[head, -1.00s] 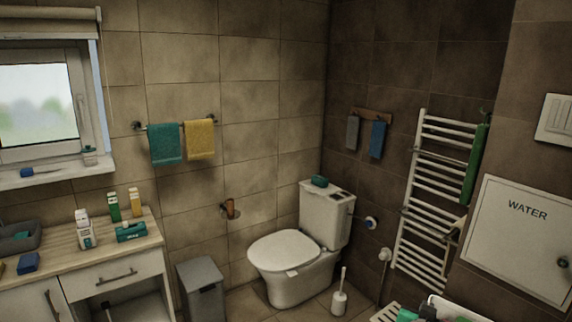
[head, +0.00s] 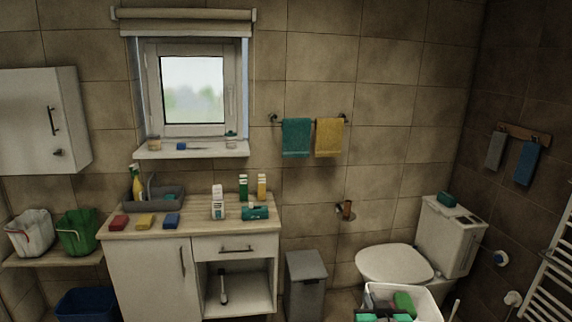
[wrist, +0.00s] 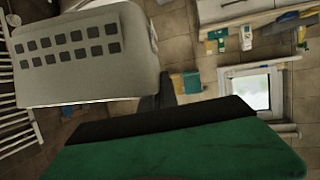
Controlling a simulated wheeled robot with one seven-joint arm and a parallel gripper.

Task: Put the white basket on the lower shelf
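A white basket (head: 434,306) is at the bottom right of the head view, in front of the toilet. Its pale side with rows of square holes fills the upper left of the wrist view (wrist: 120,75). My gripper (head: 384,318), with green and black parts, is at the basket's near side, cut by the frame edge. It appears shut on the basket, but the grip itself is hidden. A green part (head: 404,302) shows inside the basket's outline. A low wooden shelf (head: 50,259) at far left bears a white bucket (head: 30,233) and a green bucket (head: 78,232).
A blue bin (head: 86,306) stands below that shelf. A cabinet (head: 150,275) with an open compartment (head: 238,283) holding a brush stands right of it. A grey bin (head: 305,285) and the toilet (head: 395,264) stand farther right. A towel radiator (head: 550,262) is at the right edge.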

